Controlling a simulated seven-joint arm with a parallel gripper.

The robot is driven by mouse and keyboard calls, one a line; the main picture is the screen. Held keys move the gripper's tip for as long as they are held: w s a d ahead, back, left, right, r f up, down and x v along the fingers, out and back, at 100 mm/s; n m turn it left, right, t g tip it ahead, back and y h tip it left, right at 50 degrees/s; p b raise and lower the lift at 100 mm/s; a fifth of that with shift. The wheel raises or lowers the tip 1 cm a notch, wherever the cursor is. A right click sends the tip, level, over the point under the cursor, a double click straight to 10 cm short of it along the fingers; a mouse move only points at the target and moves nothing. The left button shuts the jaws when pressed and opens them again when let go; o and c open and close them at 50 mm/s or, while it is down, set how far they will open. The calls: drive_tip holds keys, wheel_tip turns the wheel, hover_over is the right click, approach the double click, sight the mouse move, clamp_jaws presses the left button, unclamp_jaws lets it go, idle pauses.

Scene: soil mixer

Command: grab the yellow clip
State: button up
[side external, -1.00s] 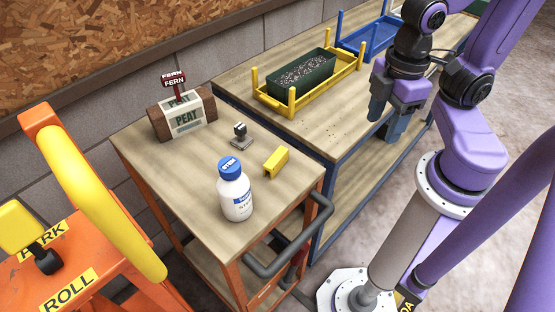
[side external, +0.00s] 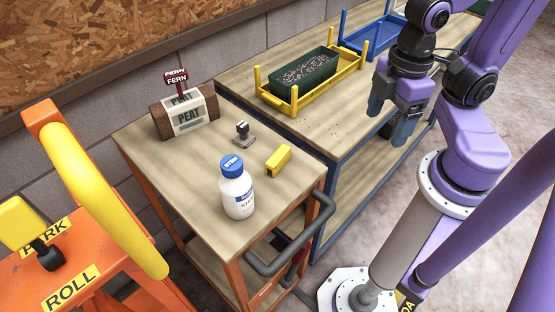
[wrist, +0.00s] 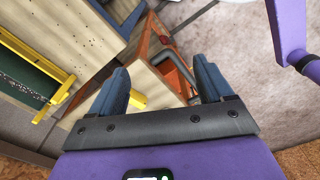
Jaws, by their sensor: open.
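The yellow clip (side external: 279,159) is a small blocky yellow piece lying on the wooden top of the orange cart (side external: 190,205), right of the white bottle with a blue cap (side external: 237,188). My gripper (side external: 390,118) is open and empty, with blue-grey fingers pointing down. In the side view it is up and right of the clip, apart from it, in front of the blue-framed bench. In the wrist view the two fingers (wrist: 163,88) are spread apart with nothing held. A small yellow piece (wrist: 138,100) shows beside the left finger; I cannot tell what it belongs to.
A yellow tray (side external: 291,108) holding a green planter (side external: 304,73) is on the bench (side external: 345,130). A blue rack (side external: 372,40) stands behind it.

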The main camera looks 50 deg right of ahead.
sight(279, 156)
drive_tip(key=shift+o, duration=1.2)
drive_tip(key=w+d+f+n+t+h, duration=0.3)
drive_tip(key=w+f+n+t+h, duration=0.2)
drive_tip(key=w+n+t+h, duration=0.4)
drive_tip(key=w+a+f+n+t+y, duration=0.1)
drive_tip(key=a+f+n+y, duration=0.1)
drive_tip(key=a+n+y, duration=0.1)
drive_tip(key=w+a+f+n+t+y, duration=0.1)
drive_tip(key=a+f+n+y, duration=0.2)
drive_tip(key=n, duration=0.5)
drive_tip(key=w+a+f+n+t+y, duration=0.1)
drive_tip(key=a+f+n+t+y, duration=0.1)
drive_tip(key=a+n+y, duration=0.3)
drive_tip(key=shift+w+a+f, duration=0.25)
drive_tip(key=shift+a+f, duration=0.3)
drive_tip(key=shift+a, duration=0.3)
drive_tip(key=shift+w+f+n, duration=0.1)
drive_tip(key=shift+n, duration=0.2)
drive_tip(key=shift+x, duration=3.65)
drive_tip(key=shift+a, duration=0.1)
